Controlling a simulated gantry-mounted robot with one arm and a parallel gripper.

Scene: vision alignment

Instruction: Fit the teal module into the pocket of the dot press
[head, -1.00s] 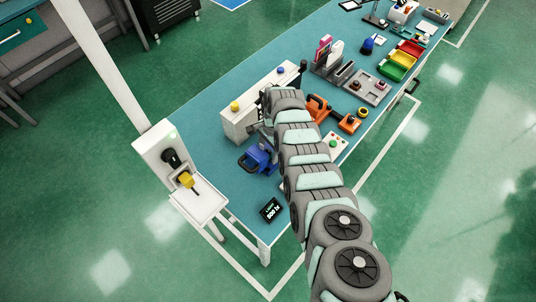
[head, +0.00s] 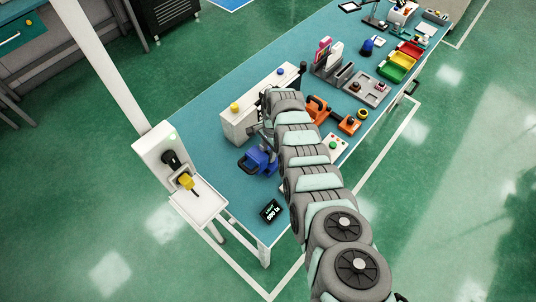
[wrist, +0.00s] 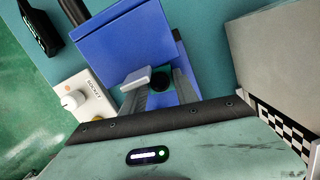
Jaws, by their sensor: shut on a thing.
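The blue dot press (head: 256,162) stands on the near left part of the teal bench. Its blue body (wrist: 118,45) fills the upper middle of the wrist view. My gripper (wrist: 160,84) is at the press, shut on a small dark green-teal piece with a black round face, which I take as the teal module (wrist: 160,82). The module shows only in part between the fingers. The pocket is hidden, so I cannot tell whether the module touches it. In the head view my arm hides the fingertips and the module.
A pale box (head: 240,122) with a yellow button stands just behind the press. A white box with a knob (wrist: 72,101) is left of it in the wrist view, and a checkered panel (wrist: 285,128) is at right. Orange tools (head: 318,108) lie right of my arm. A display (head: 271,210) sits near the bench's front corner.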

